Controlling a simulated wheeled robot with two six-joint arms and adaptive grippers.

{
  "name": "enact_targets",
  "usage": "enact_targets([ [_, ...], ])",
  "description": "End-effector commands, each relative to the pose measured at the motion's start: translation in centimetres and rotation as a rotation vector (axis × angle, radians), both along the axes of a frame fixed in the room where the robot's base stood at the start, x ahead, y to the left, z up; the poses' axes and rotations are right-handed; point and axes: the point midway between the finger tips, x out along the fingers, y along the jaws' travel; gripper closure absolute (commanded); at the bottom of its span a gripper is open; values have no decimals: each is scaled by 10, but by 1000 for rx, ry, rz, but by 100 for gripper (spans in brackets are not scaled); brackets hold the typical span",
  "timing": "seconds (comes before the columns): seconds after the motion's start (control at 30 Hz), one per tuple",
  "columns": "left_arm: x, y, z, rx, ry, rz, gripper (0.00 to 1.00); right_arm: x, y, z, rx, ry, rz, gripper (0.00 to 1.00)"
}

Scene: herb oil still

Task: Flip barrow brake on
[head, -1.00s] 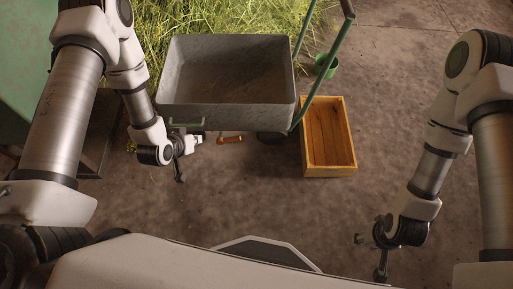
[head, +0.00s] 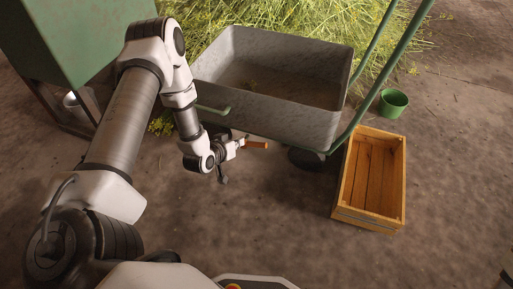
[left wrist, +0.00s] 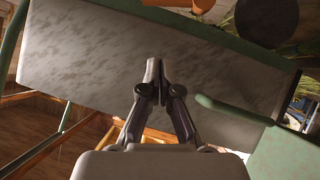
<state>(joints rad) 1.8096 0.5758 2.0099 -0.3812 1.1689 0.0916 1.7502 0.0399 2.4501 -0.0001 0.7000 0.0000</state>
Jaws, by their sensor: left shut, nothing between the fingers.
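The barrow is a grey metal tub (head: 275,85) with green frame and handles, standing on the floor ahead of me. A short orange lever (head: 257,145), which looks like the brake, sticks out under its near side. My left gripper (head: 241,145) is shut and empty at the left end of this lever; I cannot tell whether they touch. In the left wrist view, the shut fingers (left wrist: 153,78) point at the grey tub wall (left wrist: 105,55), and an orange piece (left wrist: 203,5) shows at the top edge. My right gripper is not clearly visible.
A wooden crate (head: 345,212) stands right of the barrow, and a green bucket (head: 393,103) stands behind it. A dark wheel (head: 305,160) is under the tub. A green cabinet (head: 85,45) is at the upper left. The floor in front is clear.

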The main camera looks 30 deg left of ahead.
Motion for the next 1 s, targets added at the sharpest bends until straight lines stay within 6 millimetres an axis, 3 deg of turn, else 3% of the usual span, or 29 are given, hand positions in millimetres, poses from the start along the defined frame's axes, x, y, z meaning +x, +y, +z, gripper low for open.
enact_targets([
  [0.27,4,0,-4,0,1,-2,100,0,0,-4,0,0,0,57],
  [0.47,31,1,-25,2,-1,-2,100,0,0,-26,0,0,-1,57],
  [0.77,87,4,-61,2,-2,-3,100,2,-1,-66,-1,-6,-9,57],
  [0.83,89,0,-76,0,2,-1,100,3,-1,-77,-1,-8,-11,57],
  [1.0,94,-4,-90,0,1,-2,100,4,-2,-88,-2,-11,-13,57],
])
